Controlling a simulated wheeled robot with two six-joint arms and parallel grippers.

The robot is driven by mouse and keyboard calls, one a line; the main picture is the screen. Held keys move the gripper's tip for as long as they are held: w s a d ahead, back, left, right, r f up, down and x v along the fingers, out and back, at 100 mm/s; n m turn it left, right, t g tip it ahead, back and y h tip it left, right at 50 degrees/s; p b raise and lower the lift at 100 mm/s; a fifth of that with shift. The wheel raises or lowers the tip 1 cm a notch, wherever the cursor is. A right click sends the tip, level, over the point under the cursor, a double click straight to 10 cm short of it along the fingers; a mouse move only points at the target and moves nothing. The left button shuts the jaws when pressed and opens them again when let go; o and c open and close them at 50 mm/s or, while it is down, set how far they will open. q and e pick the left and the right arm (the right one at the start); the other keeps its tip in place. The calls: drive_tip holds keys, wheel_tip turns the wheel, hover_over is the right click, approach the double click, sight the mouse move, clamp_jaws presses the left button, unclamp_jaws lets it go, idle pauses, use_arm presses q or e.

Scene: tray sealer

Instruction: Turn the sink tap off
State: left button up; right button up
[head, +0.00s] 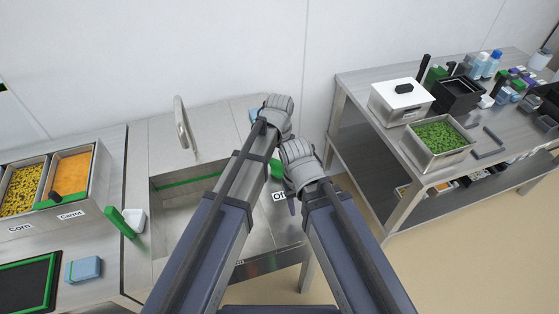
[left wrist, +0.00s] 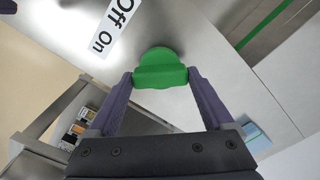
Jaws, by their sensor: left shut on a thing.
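The sink tap's green knob (left wrist: 160,70) sits on the steel counter beside a white "Off On" label (left wrist: 112,27). In the left wrist view my left gripper (left wrist: 160,77) has its two purple fingers against opposite sides of the knob, shut on it. The knob's grip bar lies across between the fingertips; I cannot tell which word it points to. In the head view a bit of the green knob (head: 277,168) shows between my wrists, with part of the label (head: 279,196). The metal spout (head: 184,128) rises behind the sink basin (head: 185,211). My right gripper's jaws are hidden.
A blue sponge (left wrist: 255,135) lies near the knob. Left of the sink stand corn and carrot bins (head: 92,207) and a green brush (head: 121,222). A crowded steel table (head: 393,160) stands at right, with a floor gap between.

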sight(279, 163)
idle(0.5)
use_arm(q)
drive_tip(key=o, duration=1.1)
drive_tip(key=shift+o, duration=0.2)
drive_tip(key=shift+r, duration=0.1)
use_arm(e)
drive_tip(key=shift+r, duration=0.1)
use_arm(q)
wheel_tip(279, 163, up, 8)
drive_tip(key=p, duration=0.8)
drive_tip(key=shift+f, duration=0.2)
use_arm(e)
wheel_tip(279, 163, up, 8)
drive_tip(key=shift+f, duration=0.2)
